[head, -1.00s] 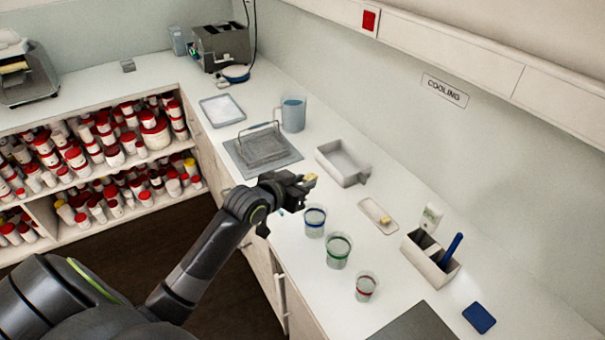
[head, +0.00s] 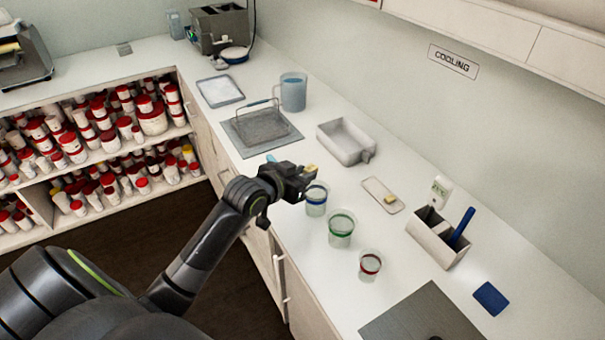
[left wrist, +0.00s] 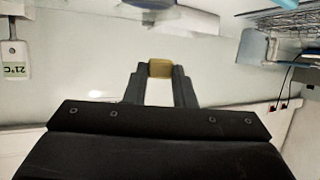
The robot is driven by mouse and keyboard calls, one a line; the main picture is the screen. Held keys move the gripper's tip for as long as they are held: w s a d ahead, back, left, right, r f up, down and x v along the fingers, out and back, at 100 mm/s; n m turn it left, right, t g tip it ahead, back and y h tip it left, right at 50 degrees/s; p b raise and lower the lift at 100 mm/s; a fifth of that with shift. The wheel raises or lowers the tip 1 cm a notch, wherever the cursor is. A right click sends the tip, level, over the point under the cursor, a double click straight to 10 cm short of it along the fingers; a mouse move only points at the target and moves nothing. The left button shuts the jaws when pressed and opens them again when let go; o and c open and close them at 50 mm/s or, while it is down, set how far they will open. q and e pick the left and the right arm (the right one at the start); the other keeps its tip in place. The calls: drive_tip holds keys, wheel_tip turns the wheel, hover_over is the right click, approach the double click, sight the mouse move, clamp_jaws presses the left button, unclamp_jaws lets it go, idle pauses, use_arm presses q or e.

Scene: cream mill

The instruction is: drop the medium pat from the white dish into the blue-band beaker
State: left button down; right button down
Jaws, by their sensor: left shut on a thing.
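My left gripper (head: 305,178) is shut on a small yellow pat (head: 311,169). The pat also shows between the fingertips in the left wrist view (left wrist: 160,69). The gripper is beside and above the blue-band beaker (head: 316,201), partly overlapping its rim in the head view; the height between them is hard to judge. The white dish (head: 375,188) lies to the right on the counter with another yellow pat (head: 390,199) at its near end. My right gripper is not in view.
A green-band beaker (head: 341,230) and a red-band beaker (head: 369,266) stand in a row nearer me. A grey tray (head: 346,143), a wire rack (head: 262,125) and a jug (head: 293,92) stand farther back. A holder (head: 436,238) with a blue-handled tool is at right.

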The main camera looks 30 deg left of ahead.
use_arm(q)
drive_tip(key=c, duration=1.2)
unclamp_jaws()
drive_tip(key=shift+o, duration=0.4)
drive_tip(key=v, duration=1.7)
drive_tip(key=shift+s, duration=0.2)
drive_tip(key=shift+a+f, duration=0.1)
drive_tip(key=shift+a, duration=0.1)
